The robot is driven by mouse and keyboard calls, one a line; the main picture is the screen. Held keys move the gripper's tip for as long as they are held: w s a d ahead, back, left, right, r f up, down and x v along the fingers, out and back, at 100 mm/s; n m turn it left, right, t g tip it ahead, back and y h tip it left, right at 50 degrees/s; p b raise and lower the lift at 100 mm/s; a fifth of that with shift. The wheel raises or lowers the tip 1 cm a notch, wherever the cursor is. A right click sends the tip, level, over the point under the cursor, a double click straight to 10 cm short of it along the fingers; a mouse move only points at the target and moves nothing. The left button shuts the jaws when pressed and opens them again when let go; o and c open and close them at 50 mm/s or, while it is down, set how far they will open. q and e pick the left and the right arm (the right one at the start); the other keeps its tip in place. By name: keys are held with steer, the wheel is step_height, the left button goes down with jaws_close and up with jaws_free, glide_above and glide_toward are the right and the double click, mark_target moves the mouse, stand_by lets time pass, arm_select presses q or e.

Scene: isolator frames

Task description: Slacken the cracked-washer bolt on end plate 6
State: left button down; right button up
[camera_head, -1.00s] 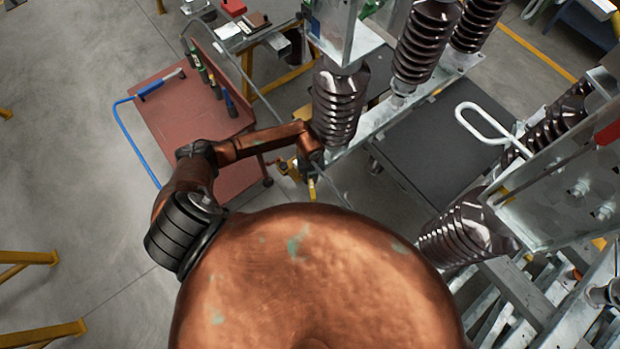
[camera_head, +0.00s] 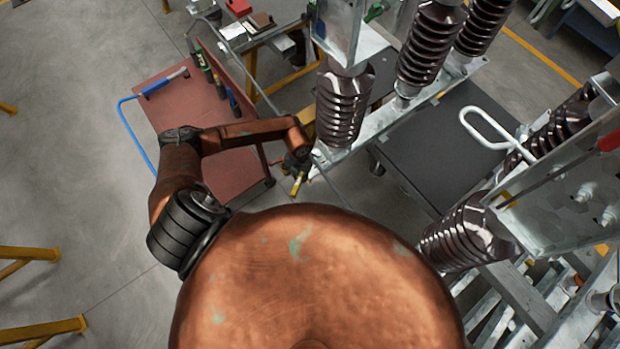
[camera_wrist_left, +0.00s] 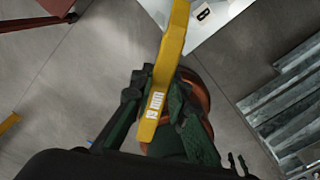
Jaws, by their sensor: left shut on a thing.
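My left gripper (camera_head: 298,168) hangs at the end of the copper arm, beside the foot of the nearest dark ribbed insulator (camera_head: 342,105). In the left wrist view its green fingers (camera_wrist_left: 160,92) are shut on a yellow tool (camera_wrist_left: 174,40) with a white printed label. The tool runs up and out of that picture, so its far end is hidden there. A steel plate (camera_head: 545,205) with several bolts stands at the right of the head view. I cannot read a plate number or make out a cracked washer. My right gripper is not in view.
A red cart (camera_head: 180,112) with a blue handle and hand tools stands left of the insulators. Grey floor (camera_head: 70,160) is open at left.

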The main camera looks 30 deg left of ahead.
arm_select(q)
steer(key=w+a+m+b, duration=0.4)
steer(key=a+m+b, duration=0.6)
steer(key=m+b, duration=0.2)
steer(key=shift+m+b, duration=0.4)
steer(key=shift+b, duration=0.75)
steer(key=shift+r, duration=0.1)
steer(key=shift+a+b, duration=0.1)
steer(key=shift+b, duration=0.25)
